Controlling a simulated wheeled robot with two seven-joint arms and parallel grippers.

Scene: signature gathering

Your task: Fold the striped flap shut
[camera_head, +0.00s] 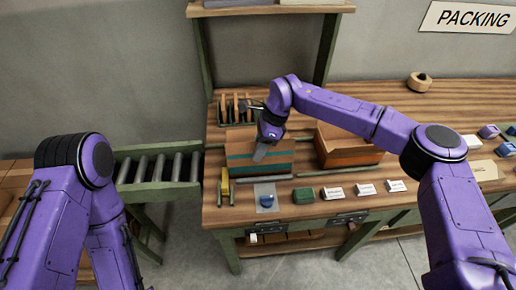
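A cardboard box with teal stripes (240,163) stands on the wooden workbench, left of centre. My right gripper (260,154) reaches in from the right and points down at the upper right part of this box. Its grey fingers look close together, but the view is too small to tell whether they are open or shut, or whether they touch the box. The gripper and wrist cover part of the box top, and I cannot make out a separate striped flap. My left arm hangs at the left; its gripper is out of view.
A second brown box (352,156) stands under my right forearm. A blue item on a grey pad (265,190), a green item (303,195) and white cards (333,192) line the front edge. A roller conveyor (158,168) adjoins the left. A tape roll (419,82) sits at the back.

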